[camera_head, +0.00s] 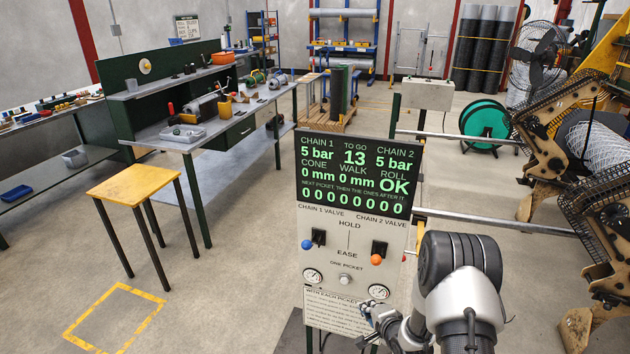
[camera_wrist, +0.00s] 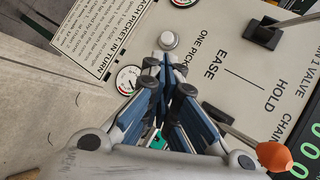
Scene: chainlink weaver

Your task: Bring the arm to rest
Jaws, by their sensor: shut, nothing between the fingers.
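My gripper (camera_head: 376,318) is shut and empty, low in front of the control panel (camera_head: 350,232) in the head view. In the wrist view its fingertips (camera_wrist: 166,66) are together before the panel face, just below the round grey button (camera_wrist: 169,40) and beside a gauge (camera_wrist: 128,79). I cannot tell whether they touch the panel. The button also shows in the head view (camera_head: 345,279). The orange-knobbed lever (camera_head: 377,259) and blue-knobbed lever (camera_head: 307,244) are the two chain valves. The green display (camera_head: 354,172) reads 13 to go, 5 bar on both chains and roll OK.
A weaving machine (camera_head: 560,150) with mesh stands close on the right, and horizontal bars (camera_head: 490,222) run from it towards the panel. A yellow-topped stool (camera_head: 134,186) and workbench (camera_head: 190,142) stand left. The floor between them and the panel is clear.

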